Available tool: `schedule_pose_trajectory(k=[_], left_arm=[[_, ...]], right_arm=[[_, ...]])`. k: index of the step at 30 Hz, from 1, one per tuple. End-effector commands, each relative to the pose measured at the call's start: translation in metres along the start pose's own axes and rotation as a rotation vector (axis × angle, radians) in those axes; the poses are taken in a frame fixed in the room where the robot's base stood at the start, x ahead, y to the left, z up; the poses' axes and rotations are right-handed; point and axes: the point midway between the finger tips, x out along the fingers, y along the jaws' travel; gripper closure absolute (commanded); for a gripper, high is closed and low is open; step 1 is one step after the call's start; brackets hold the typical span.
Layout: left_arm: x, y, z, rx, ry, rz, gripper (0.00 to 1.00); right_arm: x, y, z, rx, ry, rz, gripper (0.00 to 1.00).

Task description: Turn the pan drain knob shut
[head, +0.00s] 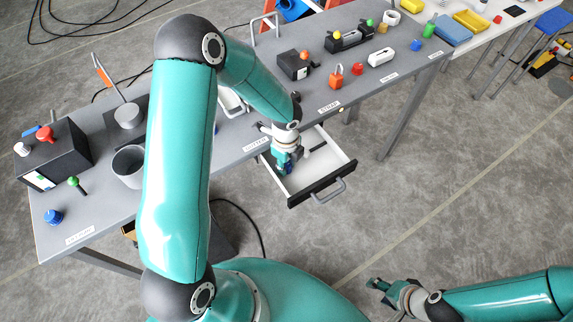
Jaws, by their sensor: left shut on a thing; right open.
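My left gripper (284,166) points down at the bench's front edge, over the left part of a pulled-out white drawer or tray (345,160) with a dark front and a handle. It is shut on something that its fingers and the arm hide. I cannot make out a pan drain knob there or tell its angle. Part of a pale pan-like thing (233,101) shows behind my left arm on the bench. My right gripper (378,287) is open and empty, low at the right over the floor, apart from the bench.
The grey bench (105,218) carries a black box (65,160) with a red knob (45,134), a grey cup (128,165), a blue knob (54,216) and a red padlock-like piece (336,77). A white table (497,28) stands at the back right. The floor right of the drawer is clear.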

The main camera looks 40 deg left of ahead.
Motion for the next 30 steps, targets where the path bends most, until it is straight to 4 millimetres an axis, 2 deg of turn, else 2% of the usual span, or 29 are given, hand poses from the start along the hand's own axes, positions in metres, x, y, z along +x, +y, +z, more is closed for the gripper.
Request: schedule_pose_trajectory(k=[8, 30], left_arm=[[0.004, -0.002, 0.0, -0.197, 0.0, -0.008, 1.0], [0.003, -0.002, -0.001, -0.898, 0.003, -0.008, 1.0]], right_arm=[[0.028, 0.01, 0.0, 0.0, 0.0, 0.0, 0.47], [0.101, 0.036, -0.001, 0.0, 0.0, 0.0, 0.47]])
